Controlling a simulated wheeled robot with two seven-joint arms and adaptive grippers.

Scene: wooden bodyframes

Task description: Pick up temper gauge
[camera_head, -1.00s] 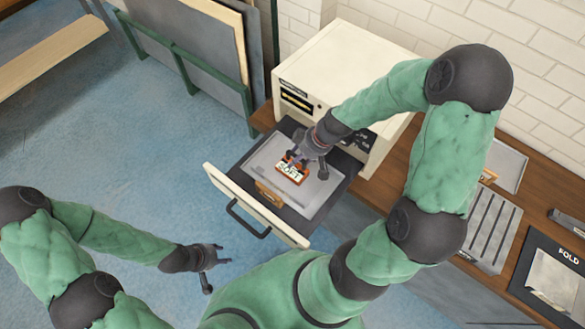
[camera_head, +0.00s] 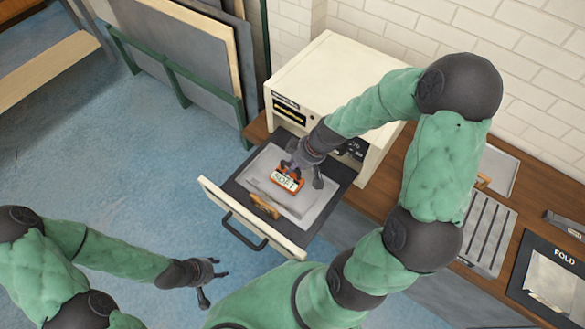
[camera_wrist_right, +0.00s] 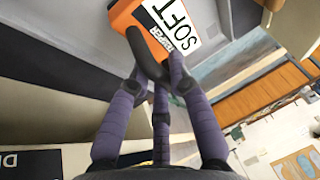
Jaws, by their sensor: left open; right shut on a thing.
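The temper gauge (camera_head: 286,181) is a small orange block with a white face reading "SOFT". It is over the grey tray (camera_head: 301,208) in the pulled-out oven drawer. My right gripper (camera_head: 291,167) is shut on it. In the right wrist view the gauge (camera_wrist_right: 168,28) is at the top, with the fingers of the right gripper (camera_wrist_right: 158,65) against its edge. I cannot tell whether it still touches the tray. My left gripper (camera_head: 214,272) is open and empty, low at the left, over the floor.
A small brown wooden piece (camera_head: 265,206) lies near the front of the tray. The drawer front (camera_head: 213,190) has a dark handle (camera_head: 243,231). The cream oven (camera_head: 335,75) stands behind. A slotted grey rack (camera_head: 487,233) and a FOLD board (camera_head: 520,272) are on the bench at right.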

